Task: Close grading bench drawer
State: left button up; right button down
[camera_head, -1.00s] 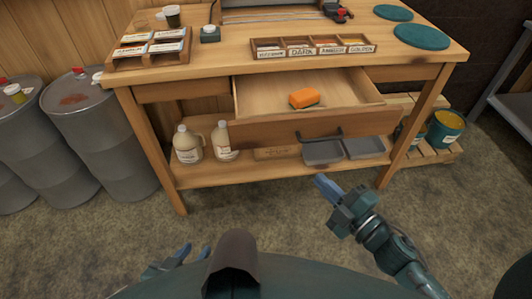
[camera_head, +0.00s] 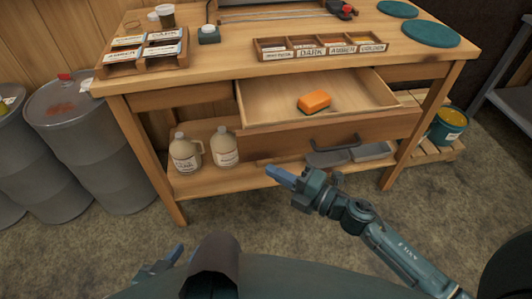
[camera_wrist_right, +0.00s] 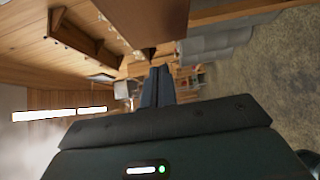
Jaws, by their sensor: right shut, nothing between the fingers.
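The grading bench (camera_head: 215,72) stands ahead with its wooden drawer (camera_head: 330,130) pulled out. The drawer has a dark bar handle (camera_head: 335,146) on its front, and an orange sponge (camera_head: 314,101) lies inside. My right gripper (camera_head: 281,175) is shut and empty, below and in front of the drawer front, left of the handle and apart from it. In the right wrist view its blue fingers (camera_wrist_right: 157,88) are together, with a wooden panel above them. My left gripper (camera_head: 172,257) is low at the bottom edge, partly hidden by my body; its jaw state is unclear.
Two jugs (camera_head: 186,153) and grey trays (camera_head: 350,155) sit on the lower shelf. A labelled grade box (camera_head: 320,49) and sample rack (camera_head: 143,57) are on the bench top. Grey drums (camera_head: 85,135) stand left; a pallet with a bucket (camera_head: 447,126) is right. The floor before the bench is clear.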

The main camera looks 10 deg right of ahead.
aim_at(253, 149)
jog(key=w, duration=0.1)
jog(key=w+a, duration=0.1)
jog(key=w, duration=0.3)
jog(key=shift+w+a, duration=0.1)
jog(key=shift+a, duration=0.2)
jog(key=shift+w, duration=0.15)
jog(key=shift+w, duration=0.1)
